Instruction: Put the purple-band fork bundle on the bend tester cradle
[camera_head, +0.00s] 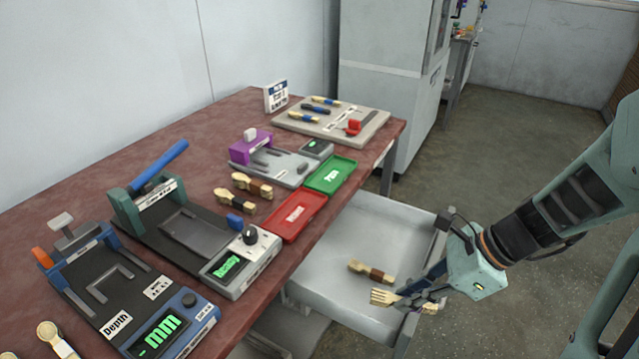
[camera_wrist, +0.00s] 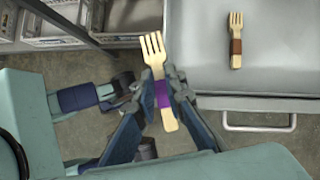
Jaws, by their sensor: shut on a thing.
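The purple-band fork bundle (camera_wrist: 154,52) is pale wood, with its purple band between my fingers in the wrist view. My gripper (camera_wrist: 163,88) is shut on it around the band, tines pointing up in that view. In the head view my gripper (camera_head: 412,298) holds the fork bundle (camera_head: 383,297) over the right side of the open drawer, tines to the left. Its band is mostly hidden there. On the table stand a purple tester (camera_head: 252,142) with grey rails, a green press (camera_head: 128,208) with a blue lever, and a blue depth gauge (camera_head: 110,290). I cannot read which is the bend tester.
A brown-band fork bundle (camera_head: 374,273) lies in the grey drawer (camera_head: 335,245). Red (camera_head: 297,216) and green (camera_head: 331,175) trays line the table edge. Two brown-band bundles (camera_head: 251,186) lie behind them. A grey board (camera_head: 363,126) with blue-band pieces is at the back.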

